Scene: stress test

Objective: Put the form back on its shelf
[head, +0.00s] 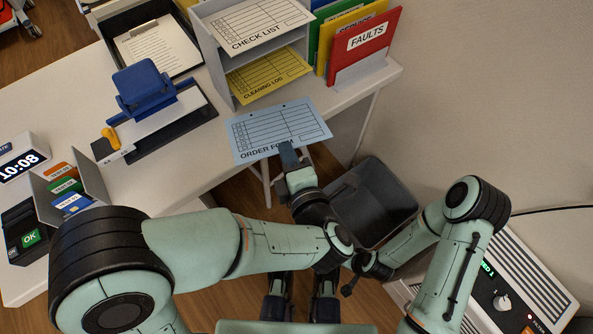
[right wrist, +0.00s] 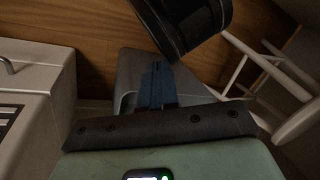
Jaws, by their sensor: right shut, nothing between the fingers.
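A light blue order form (head: 278,130) with a printed grid is held roughly flat near the front edge of the desk. My left gripper (head: 289,157) is shut on its near edge, covering part of the title. The grey shelf unit (head: 212,52) stands just behind the form. A check list (head: 250,24) lies on its upper level and a yellow cleaning log (head: 268,74) on a lower one. The form is apart from the yellow sheet. My right gripper (right wrist: 156,85) is shut and empty, low over the grey bin.
A red faults folder (head: 364,48) and other folders stand right of the shelf. A blue hole punch (head: 143,88), a clipboard (head: 157,45) and a clock (head: 20,160) are on the desk. The grey bin (head: 385,190) stands on the floor; a white machine (head: 520,275) is at right.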

